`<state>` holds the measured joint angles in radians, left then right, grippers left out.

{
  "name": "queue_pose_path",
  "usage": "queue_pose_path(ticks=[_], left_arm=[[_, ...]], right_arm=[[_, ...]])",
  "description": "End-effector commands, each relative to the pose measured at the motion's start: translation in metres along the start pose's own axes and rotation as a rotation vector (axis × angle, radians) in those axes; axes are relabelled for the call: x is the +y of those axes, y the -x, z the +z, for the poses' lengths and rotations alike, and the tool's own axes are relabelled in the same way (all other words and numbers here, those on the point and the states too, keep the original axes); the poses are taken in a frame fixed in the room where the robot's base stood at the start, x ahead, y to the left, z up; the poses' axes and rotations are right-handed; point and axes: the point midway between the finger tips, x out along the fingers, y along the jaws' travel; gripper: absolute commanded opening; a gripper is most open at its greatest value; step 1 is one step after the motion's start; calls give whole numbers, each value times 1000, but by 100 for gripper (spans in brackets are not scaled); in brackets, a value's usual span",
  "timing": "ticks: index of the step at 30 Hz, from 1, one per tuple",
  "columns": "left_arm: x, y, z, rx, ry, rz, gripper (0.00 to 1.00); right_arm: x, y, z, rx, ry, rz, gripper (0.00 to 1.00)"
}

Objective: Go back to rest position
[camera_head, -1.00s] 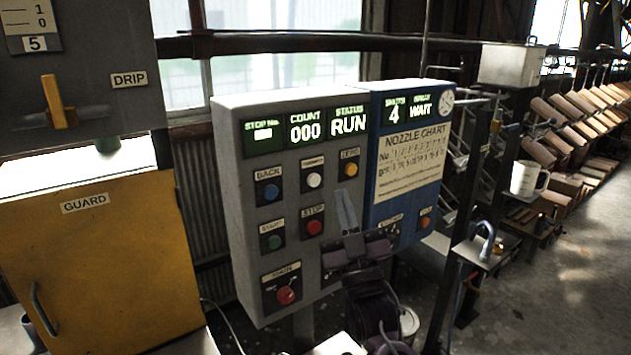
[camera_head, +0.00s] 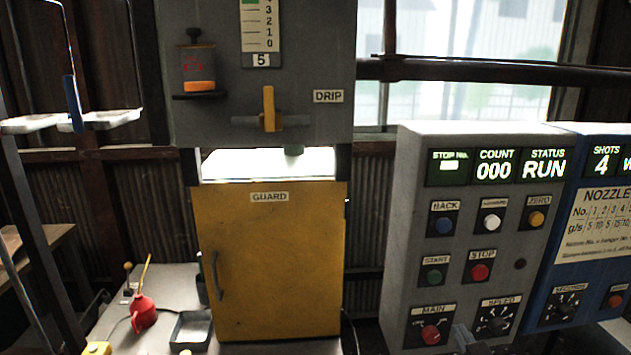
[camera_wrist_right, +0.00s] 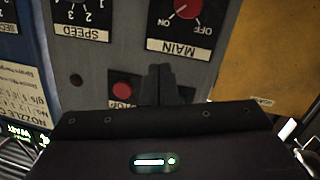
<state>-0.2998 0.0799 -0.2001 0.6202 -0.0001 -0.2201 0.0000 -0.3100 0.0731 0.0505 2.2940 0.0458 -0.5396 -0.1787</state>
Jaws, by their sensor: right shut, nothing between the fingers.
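My right gripper (camera_head: 464,335) shows only as its tip at the bottom edge of the head view, in front of the grey control panel (camera_head: 408,190). In the right wrist view its dark fingers (camera_wrist_right: 160,72) are together with nothing between them. That view shows the panel upside down, with the red MAIN knob (camera_wrist_right: 188,8) and the red STOP button (camera_wrist_right: 122,90) near the fingers. A gap to the panel is hard to judge. The panel display reads COUNT 000 and STATUS RUN. My left gripper is not in view.
A yellow guard door (camera_head: 280,265) stands shut left of the panel, under a grey drip unit (camera_head: 335,60). A blue nozzle panel (camera_head: 585,255) adjoins at right.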

Motion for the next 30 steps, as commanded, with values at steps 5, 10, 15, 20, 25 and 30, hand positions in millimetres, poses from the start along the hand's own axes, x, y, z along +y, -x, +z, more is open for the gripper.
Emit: queue_pose_path(ticks=[5, 10, 15, 20, 25, 30], left_arm=[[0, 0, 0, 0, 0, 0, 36], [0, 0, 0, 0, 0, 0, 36], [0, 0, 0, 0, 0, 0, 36], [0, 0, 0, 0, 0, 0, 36], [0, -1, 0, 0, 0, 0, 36], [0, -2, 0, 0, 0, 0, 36]], right_arm=[[-51, 48, 80, -427, -35, -155, 0], [-76, 97, 123, -703, -44, -231, 0], [-90, 142, 149, -920, -39, -280, 0], [-98, 185, 166, -1105, -26, -314, 0], [-112, 167, 213, -1124, -24, -316, 0], [-127, 154, 266, -1142, -21, -322, 0]])
